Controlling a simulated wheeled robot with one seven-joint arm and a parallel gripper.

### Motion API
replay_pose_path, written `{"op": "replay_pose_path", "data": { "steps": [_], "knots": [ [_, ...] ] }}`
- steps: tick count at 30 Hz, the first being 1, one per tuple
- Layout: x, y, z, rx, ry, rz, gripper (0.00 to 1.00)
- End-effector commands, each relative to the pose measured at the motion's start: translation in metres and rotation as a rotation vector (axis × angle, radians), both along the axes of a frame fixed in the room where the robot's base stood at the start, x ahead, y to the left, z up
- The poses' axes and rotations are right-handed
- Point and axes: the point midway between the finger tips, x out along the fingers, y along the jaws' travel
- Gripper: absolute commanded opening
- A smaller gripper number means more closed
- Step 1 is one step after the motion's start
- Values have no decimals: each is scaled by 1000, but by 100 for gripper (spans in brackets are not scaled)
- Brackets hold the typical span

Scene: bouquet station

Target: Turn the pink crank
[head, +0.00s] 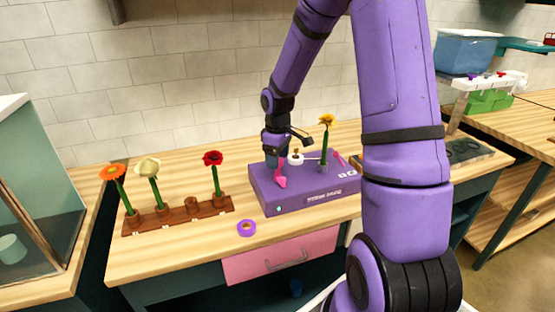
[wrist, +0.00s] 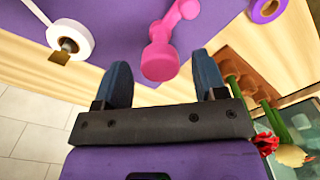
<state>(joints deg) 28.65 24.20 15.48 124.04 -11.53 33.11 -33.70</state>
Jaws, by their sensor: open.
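The pink crank (head: 280,178) is on the front left of the purple station box (head: 318,203). It also shows in the wrist view (wrist: 161,62), with its rounded end in line between my fingertips and clear space on both sides. My gripper (head: 273,156) is above the crank's end of the box, partly hidden by its own wrist in the head view. In the wrist view my gripper (wrist: 160,66) has its two blue fingers spread, with nothing clamped. I cannot tell how far the crank is from the fingers in depth.
A white roll (head: 295,159) and a yellow flower (head: 327,121) stand on the box near my gripper. A brown rack (head: 180,216) with several flowers is at left. A purple ring (head: 246,228) lies on the table in front. Bare tabletop lies between.

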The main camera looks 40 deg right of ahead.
Motion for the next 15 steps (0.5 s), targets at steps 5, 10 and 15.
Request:
{"op": "replay_pose_path", "data": {
  "steps": [5, 10, 15],
  "knots": [
    [0, 0, -9, 0, 0, 1, 65],
    [0, 0, -10, -1, 0, 1, 65],
    [0, 0, -9, -1, 0, 1, 46]
  ]
}}
